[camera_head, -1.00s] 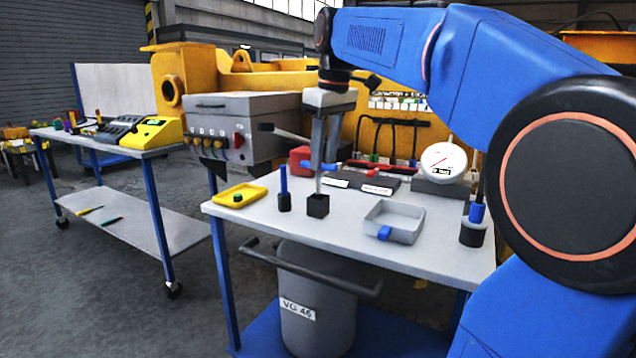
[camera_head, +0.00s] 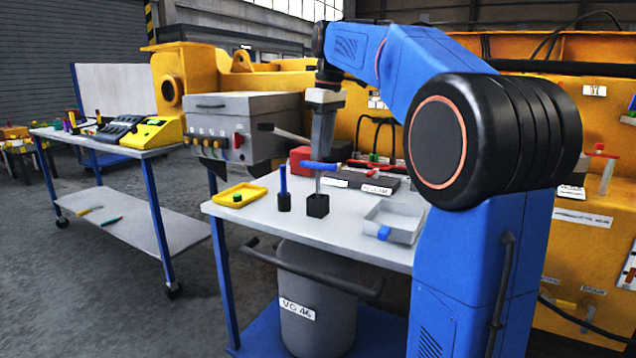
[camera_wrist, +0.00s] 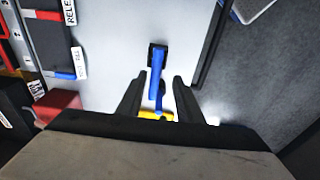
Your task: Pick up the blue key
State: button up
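The blue key (camera_head: 319,166) appears to be the T-shaped piece with a blue crossbar and a thin grey stem. It stands upright in a black block (camera_head: 318,206) on the grey table. My gripper (camera_head: 322,160) hangs just above the crossbar, pointing down. In the wrist view the fingers of my gripper (camera_wrist: 157,82) are spread, and the blue key (camera_wrist: 155,75) shows between them with gaps on both sides. I cannot tell how far the tips are above the bar.
A blue rod (camera_head: 283,180) stands in a black holder left of the block. A yellow tray (camera_head: 243,188) lies further left. A grey tray (camera_head: 395,212) with a blue piece is to the right. A red box (camera_head: 300,158) and dark labelled blocks (camera_head: 372,185) are behind.

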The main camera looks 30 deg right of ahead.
aim_at(319, 165)
jog(key=f, duration=0.5)
jog(key=shift+w+a+f, duration=0.1)
jog(key=shift+w+a, duration=0.1)
jog(key=shift+w, duration=0.1)
jog(key=shift+w+f, duration=0.25)
jog(key=shift+f, duration=0.6)
jog(key=shift+w+f, duration=0.25)
jog(key=shift+f, duration=0.6)
jog(key=shift+w+f, duration=0.25)
jog(key=shift+f, duration=0.6)
grip_shut()
